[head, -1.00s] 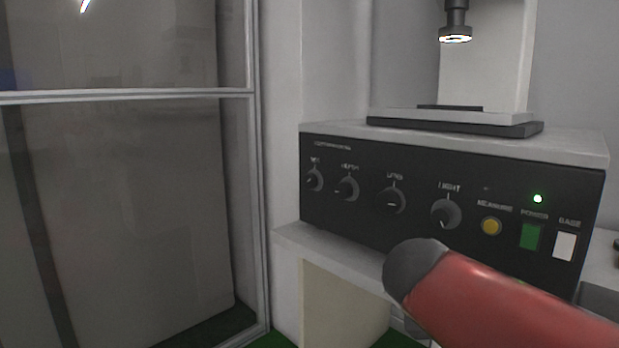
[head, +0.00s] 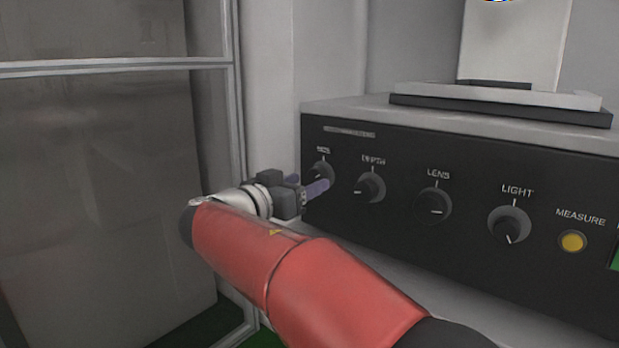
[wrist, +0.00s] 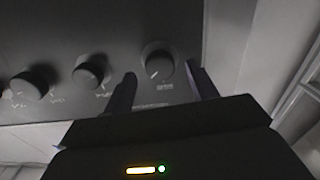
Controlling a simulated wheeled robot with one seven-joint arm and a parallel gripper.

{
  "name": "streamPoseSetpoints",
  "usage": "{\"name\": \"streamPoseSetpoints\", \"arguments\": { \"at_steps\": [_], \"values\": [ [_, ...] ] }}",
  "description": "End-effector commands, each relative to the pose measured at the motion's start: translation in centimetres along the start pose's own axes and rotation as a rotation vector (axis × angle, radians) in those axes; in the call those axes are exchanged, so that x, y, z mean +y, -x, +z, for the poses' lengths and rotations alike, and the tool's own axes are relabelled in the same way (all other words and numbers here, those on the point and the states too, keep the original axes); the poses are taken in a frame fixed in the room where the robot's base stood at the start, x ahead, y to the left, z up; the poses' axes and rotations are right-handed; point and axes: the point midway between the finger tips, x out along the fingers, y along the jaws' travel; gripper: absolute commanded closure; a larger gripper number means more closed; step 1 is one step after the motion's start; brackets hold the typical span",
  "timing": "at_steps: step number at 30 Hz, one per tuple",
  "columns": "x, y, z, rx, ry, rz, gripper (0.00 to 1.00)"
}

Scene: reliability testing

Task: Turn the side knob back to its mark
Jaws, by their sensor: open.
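The black control box has a row of round knobs. The leftmost knob (head: 321,170), under a small blurred label, is partly covered by my gripper in the head view. My gripper (head: 310,184) is open in front of it, with purple-blue fingers pointing at the panel. In the wrist view, the knob (wrist: 157,63) shows between the two fingertips (wrist: 162,76), a little beyond them. Its pale pointer line is tilted off the straight line to its label. Nothing is between the fingers that I can see touching; the exact gap to the knob is hard to tell.
The DEPTH knob (head: 369,187) is close on the right of my gripper, then the LENS knob (head: 433,204), the LIGHT knob (head: 509,225) and a yellow MEASURE button (head: 572,242). A framed glass panel (head: 95,190) stands at left. A pale ledge runs under the box.

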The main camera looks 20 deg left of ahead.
Motion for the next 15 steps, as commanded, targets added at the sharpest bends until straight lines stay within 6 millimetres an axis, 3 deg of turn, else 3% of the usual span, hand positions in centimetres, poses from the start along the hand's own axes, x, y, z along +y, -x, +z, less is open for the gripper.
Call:
{"name": "streamPoseSetpoints", "arguments": {
  "at_steps": [6, 15],
  "values": [
    [0.0, -2.1, 0.0, -0.001, 0.0, 0.001, 0.43],
    [0.0, -2.3, 0.0, -0.001, 0.001, 0.0, 0.44]
  ]
}}
